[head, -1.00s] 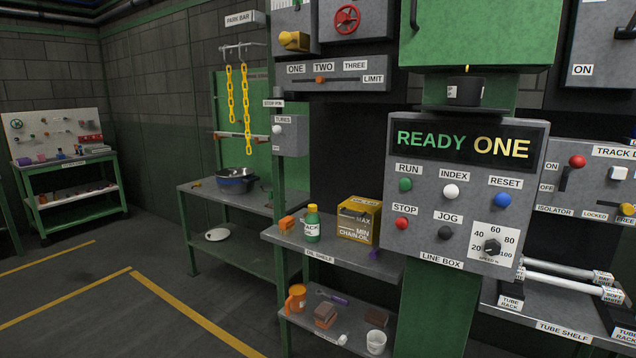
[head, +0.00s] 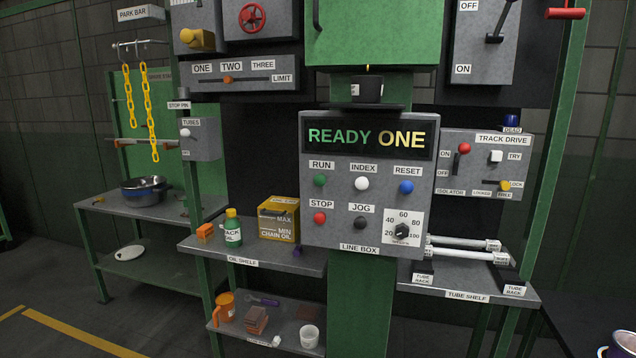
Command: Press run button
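The green run button (head: 320,180) is on the grey line box (head: 333,238), under the label RUN and below the display (head: 366,137). The display reads READY in green and ONE in yellow. A white index button (head: 362,184) and a blue reset button (head: 406,187) are to its right. A red stop button (head: 319,218) is below it, with a dark jog button (head: 360,222) beside that. A speed knob (head: 402,230) is at the lower right of the box. Neither of my grippers is in the head view.
The tube shelf (head: 440,287) juts out at right with white tubes (head: 465,252). Open floor (head: 50,290) lies at the left front.

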